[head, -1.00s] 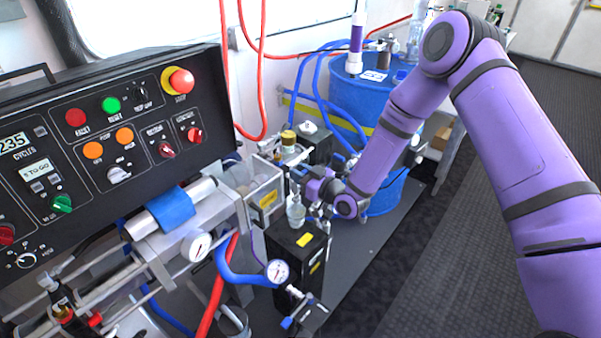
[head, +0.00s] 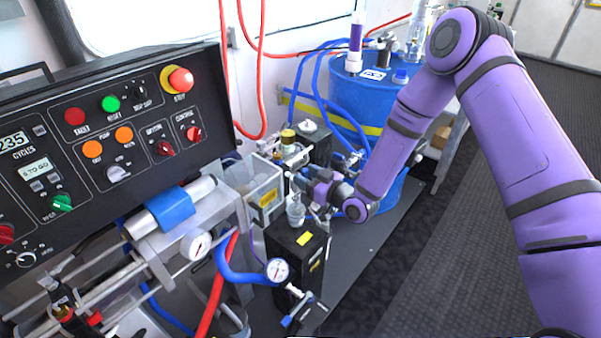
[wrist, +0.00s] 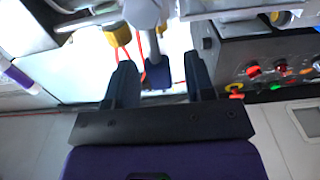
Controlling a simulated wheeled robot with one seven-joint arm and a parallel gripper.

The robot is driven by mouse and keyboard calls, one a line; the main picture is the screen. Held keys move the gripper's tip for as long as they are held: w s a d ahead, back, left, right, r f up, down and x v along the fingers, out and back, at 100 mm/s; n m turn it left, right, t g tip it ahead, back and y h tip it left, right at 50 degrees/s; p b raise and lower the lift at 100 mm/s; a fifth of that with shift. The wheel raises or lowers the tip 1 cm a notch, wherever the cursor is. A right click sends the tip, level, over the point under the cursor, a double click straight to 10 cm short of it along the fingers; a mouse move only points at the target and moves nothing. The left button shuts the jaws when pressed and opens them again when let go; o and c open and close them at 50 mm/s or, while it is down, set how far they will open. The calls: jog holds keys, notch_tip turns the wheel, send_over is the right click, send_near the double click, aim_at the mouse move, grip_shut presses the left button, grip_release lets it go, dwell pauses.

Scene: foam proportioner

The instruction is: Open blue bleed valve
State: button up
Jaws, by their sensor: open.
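A blue valve handle (wrist: 158,74) on a grey stem hangs between my fingers in the wrist view. It looks like the blue bleed valve. My gripper (wrist: 161,72) is open, with one finger on each side of the handle and a visible gap to both. Whether the fingers reach deep enough around it is hard to judge. In the head view my gripper (head: 303,182) is among the metal fittings above the black pump block (head: 290,250). The handle there is hidden or too small to make out.
A brass-coloured cap (head: 288,137) stands close behind my gripper. A clear box (head: 262,190) is to its left, and a blue drum (head: 365,100) stands behind my forearm. The control panel (head: 110,130) fills the left. Open floor (head: 470,240) lies to the right.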

jog(key=v, duration=0.8)
jog(key=shift+c, duration=0.5)
